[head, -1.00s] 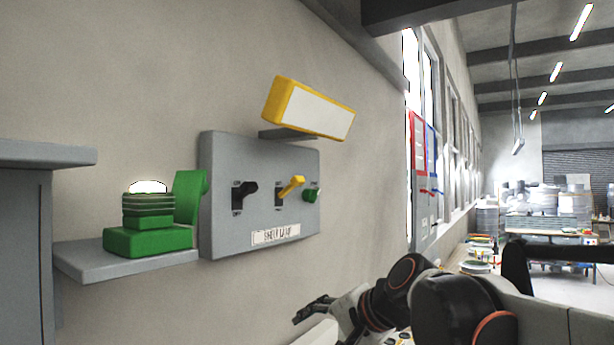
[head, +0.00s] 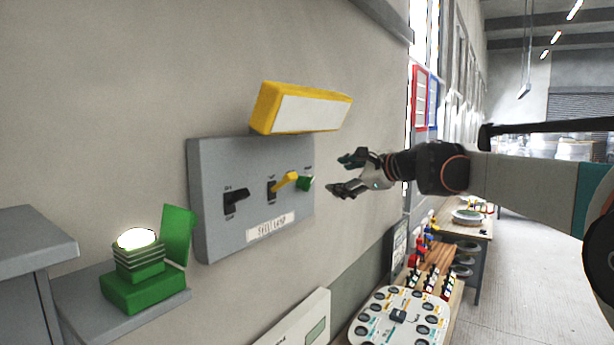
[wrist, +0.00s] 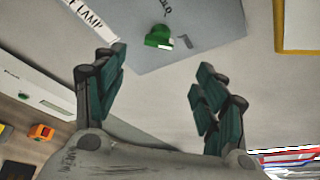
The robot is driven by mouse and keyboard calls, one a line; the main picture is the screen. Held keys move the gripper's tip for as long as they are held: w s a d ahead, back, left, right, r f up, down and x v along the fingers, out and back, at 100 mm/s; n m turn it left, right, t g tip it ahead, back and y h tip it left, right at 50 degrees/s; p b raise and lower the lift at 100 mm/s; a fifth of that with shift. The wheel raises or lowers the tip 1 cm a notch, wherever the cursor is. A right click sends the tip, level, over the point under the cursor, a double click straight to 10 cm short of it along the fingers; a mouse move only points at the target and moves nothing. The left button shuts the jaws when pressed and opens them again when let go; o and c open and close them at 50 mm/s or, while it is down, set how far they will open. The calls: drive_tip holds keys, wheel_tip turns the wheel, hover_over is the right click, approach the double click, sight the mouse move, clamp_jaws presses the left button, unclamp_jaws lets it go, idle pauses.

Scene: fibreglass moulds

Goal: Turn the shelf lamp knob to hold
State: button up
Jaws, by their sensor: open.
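The grey shelf lamp panel (head: 223,160) is on the wall, with a label reading "SHELF LAMP" (head: 271,228). The green knob (head: 306,183) is at its right end, right of a yellow lever (head: 284,182) and a black lever (head: 236,200). In the wrist view the knob (wrist: 158,37) lies ahead, between and beyond the fingertips. The lamp (head: 138,238), white-topped on a green base, appears lit at left.
A yellow-framed sign (head: 303,110) juts out just above the panel. The lamp stands on a grey shelf (head: 150,318). Below my gripper is a bench with a white tray (head: 399,318) of round pieces. The space between gripper and panel looks clear.

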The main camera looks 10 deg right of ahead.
sight(310, 183)
drive_tip(key=p+x, duration=0.3)
drive_tip(key=x, duration=1)
drive_tip(key=shift+w+a+f, duration=0.1)
drive_tip(key=shift+w+f, duration=0.05)
drive_tip(key=shift+w, duration=0.1)
drive_tip(key=c, duration=1.1)
